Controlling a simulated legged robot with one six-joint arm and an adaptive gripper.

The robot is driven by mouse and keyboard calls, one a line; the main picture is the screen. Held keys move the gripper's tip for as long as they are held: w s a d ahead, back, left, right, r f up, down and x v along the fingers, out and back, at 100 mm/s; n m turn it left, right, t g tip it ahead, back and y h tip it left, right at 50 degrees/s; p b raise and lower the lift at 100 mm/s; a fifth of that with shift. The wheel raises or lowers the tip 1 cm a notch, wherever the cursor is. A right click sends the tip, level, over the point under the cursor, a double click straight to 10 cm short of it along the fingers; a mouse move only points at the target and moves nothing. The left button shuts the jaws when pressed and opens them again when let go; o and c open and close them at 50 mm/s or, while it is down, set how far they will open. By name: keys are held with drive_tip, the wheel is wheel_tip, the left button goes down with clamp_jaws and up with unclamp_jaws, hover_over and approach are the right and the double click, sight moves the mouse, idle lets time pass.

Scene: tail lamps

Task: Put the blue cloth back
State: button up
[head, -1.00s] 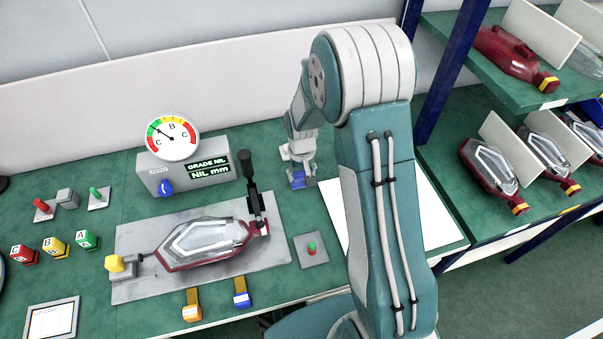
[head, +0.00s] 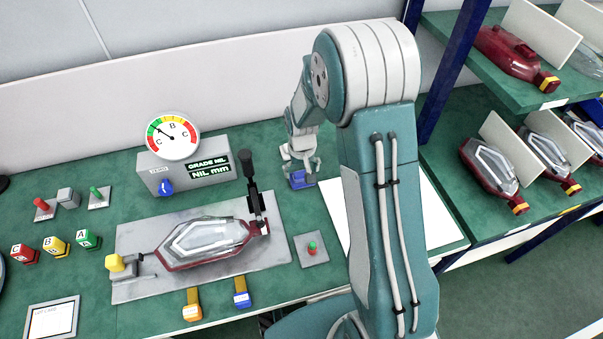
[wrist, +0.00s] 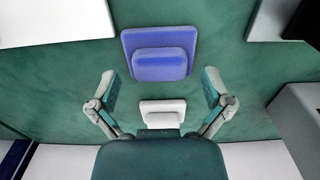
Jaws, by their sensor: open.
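The blue cloth (head: 301,180) is a small folded blue pad on the green bench, left of the white board. In the wrist view the blue cloth (wrist: 158,58) lies flat, a smaller pad on a larger one, just beyond my fingertips. My gripper (head: 300,165) is above and slightly behind it. In the wrist view my gripper (wrist: 160,88) has its two fingers spread wide with nothing between them but bench and a small white block (wrist: 163,112). The cloth is apart from the fingers.
A grey gauge box (head: 190,173) stands left of my gripper. A lamp sits on a grey fixture plate (head: 130,240) with a black lever. A white board (head: 425,215) lies right, partly behind my arm. Shelves with red lamps (head: 490,165) stand at far right.

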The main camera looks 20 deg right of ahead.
sight(302, 173)
wheel_tip(302, 173, up, 11)
drive_tip(key=s+r+t, duration=0.3)
drive_tip(key=s+r, duration=0.6)
drive_tip(key=r, duration=0.3)
drive_tip(key=s+r+t, duration=0.1)
drive_tip(key=s+r, duration=0.1)
drive_tip(key=s, duration=0.5)
drive_tip(key=s+r+t, duration=0.1)
drive_tip(key=s+r, duration=0.2)
drive_tip(key=s, duration=0.4)
drive_tip(key=shift+t, duration=0.3)
